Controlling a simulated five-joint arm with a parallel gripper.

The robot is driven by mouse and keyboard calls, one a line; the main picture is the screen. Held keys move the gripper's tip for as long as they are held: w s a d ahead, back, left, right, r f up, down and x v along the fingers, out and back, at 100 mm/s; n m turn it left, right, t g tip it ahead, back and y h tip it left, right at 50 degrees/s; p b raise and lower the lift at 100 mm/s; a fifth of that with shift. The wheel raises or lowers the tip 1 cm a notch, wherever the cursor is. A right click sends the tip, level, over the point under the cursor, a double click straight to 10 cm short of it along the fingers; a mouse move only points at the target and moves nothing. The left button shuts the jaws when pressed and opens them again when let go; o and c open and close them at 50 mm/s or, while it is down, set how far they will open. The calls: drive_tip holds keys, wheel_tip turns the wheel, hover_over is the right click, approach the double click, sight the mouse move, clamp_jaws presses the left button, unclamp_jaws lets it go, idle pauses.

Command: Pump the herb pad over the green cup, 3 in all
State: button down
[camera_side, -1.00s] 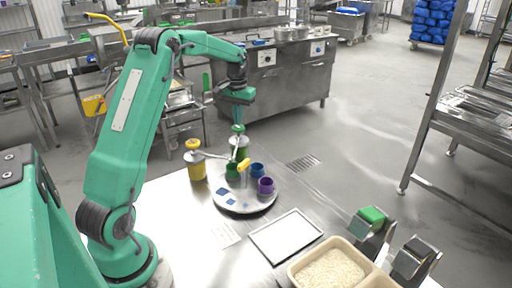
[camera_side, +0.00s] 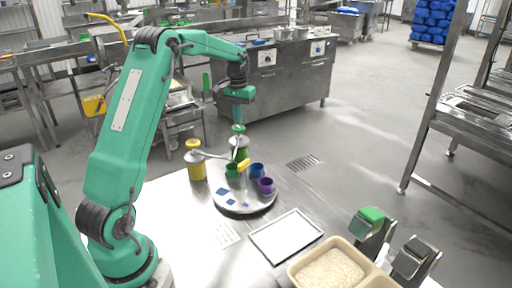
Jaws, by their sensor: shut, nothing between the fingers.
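The herb pump is a bottle with a dark green body (camera_side: 241,153) and a green pad (camera_side: 238,128) on top, at the back of the round turntable. The green cup (camera_side: 232,171) stands on the turntable in front of it, beneath the pump's spout. My gripper (camera_side: 238,121) is shut and empty, pointing straight down right above the green pad. I cannot tell whether its tips touch the pad.
The grey turntable (camera_side: 235,206) also carries a blue cup (camera_side: 257,170), a purple cup (camera_side: 266,186) and blue square marks. A yellow pump bottle (camera_side: 197,170) stands left of it. In front are a white tray (camera_side: 285,236) and a rice bin (camera_side: 297,268).

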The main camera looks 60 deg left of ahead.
drive_tip(key=shift+f, duration=1.5)
drive_tip(key=shift+r, duration=1.6)
drive_tip(key=shift+f, duration=1.6)
drive_tip(key=shift+r, duration=1.6)
drive_tip(key=shift+r, duration=3)
